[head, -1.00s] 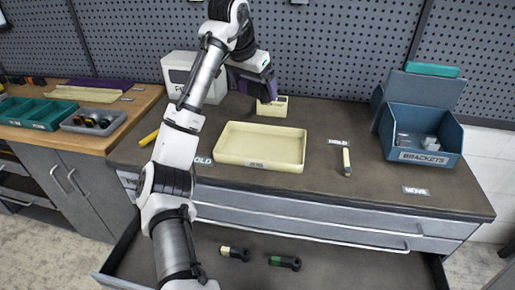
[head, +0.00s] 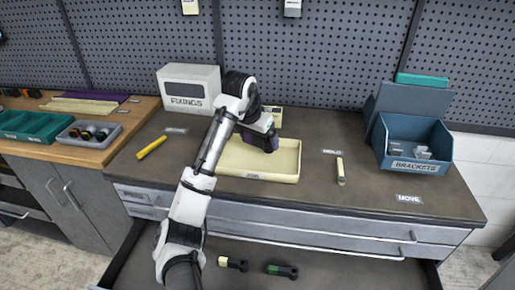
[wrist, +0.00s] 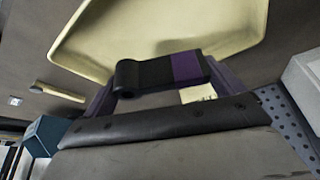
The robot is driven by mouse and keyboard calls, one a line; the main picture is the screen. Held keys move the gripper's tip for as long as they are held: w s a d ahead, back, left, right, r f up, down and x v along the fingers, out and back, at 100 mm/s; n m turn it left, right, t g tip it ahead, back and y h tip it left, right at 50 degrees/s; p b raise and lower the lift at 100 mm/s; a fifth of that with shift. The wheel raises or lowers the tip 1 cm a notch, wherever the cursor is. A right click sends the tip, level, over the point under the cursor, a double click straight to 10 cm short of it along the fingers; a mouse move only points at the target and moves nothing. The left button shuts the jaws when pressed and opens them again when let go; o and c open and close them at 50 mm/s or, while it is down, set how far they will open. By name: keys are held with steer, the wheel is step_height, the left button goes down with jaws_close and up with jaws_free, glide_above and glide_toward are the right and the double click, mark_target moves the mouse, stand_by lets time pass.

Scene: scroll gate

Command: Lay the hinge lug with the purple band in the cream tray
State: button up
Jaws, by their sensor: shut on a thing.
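My gripper (head: 268,146) is shut on a black hinge lug (wrist: 142,75) with a purple band (wrist: 187,68). In the wrist view the lug lies crosswise between the fingers, its round barrel end to the left. The cream tray (head: 228,158) sits on the workbench and looks empty where it shows. In the head view my gripper is over the back right part of the tray, with the lug mostly hidden by it. The tray (wrist: 150,25) fills the top of the wrist view beyond the lug. I cannot tell the exact gap between lug and tray.
An open drawer below holds a cream-banded lug (head: 233,263) and a green-banded lug (head: 282,271). A blue brackets bin (head: 412,150) stands right, a white fixings box (head: 188,88) back left. A small cream-topped piece (head: 340,172) and a yellow rod (head: 151,147) lie beside the tray.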

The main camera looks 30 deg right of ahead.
mark_target(256, 146)
steer(key=shift+f+p, duration=0.45)
steer(key=shift+f, duration=1.95)
steer(key=shift+f, duration=0.15)
steer(key=o, duration=1.1)
steer(key=shift+f, duration=0.1)
steer(key=b+v, duration=0.1)
steer(key=v, duration=1.1)
steer(key=shift+r, duration=0.2)
